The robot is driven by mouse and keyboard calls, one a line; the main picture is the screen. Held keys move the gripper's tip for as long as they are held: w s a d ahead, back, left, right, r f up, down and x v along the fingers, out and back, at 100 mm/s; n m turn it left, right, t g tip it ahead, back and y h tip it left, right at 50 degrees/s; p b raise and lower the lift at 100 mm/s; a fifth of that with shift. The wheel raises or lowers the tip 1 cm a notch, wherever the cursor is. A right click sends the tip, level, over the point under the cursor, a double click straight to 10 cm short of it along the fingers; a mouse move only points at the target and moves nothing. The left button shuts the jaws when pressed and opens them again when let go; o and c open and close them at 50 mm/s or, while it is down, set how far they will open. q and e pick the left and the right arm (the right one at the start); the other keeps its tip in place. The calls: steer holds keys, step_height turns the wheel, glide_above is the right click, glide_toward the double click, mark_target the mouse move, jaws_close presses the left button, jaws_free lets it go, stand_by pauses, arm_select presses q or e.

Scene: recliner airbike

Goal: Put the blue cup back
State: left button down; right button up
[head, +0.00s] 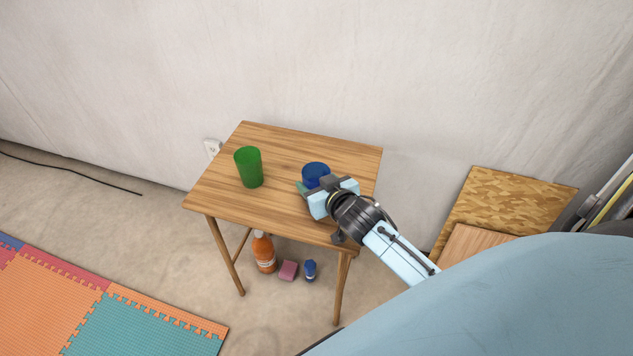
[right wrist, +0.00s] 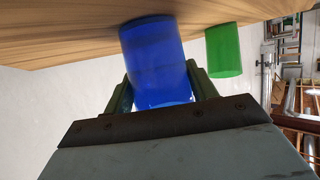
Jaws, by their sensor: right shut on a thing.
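The blue cup (head: 316,172) is at the right part of the small wooden table (head: 300,143), upright, with its lower part hidden behind my right gripper (head: 315,186). In the right wrist view the blue cup (right wrist: 155,60) is between the two green fingers, which are shut on it. That view is upside down, with the tabletop (right wrist: 65,38) along the top. The cup's base is at or very near the tabletop; I cannot tell if it touches. My left gripper is not in view.
A green cup (head: 249,167) stands on the table to the left of the blue cup. Under the table are an orange bottle (head: 264,253), a pink block (head: 288,270) and a small blue bottle (head: 310,270). A wall (head: 330,70) stands behind. The table's front left is clear.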

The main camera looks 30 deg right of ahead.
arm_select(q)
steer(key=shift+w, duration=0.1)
arm_select(e)
steer(key=o, duration=1)
steer(key=shift+r, duration=0.15)
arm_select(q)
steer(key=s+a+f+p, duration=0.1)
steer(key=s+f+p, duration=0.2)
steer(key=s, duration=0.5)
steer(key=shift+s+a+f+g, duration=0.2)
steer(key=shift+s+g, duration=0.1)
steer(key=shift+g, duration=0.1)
arm_select(e)
steer(key=v, duration=1.2)
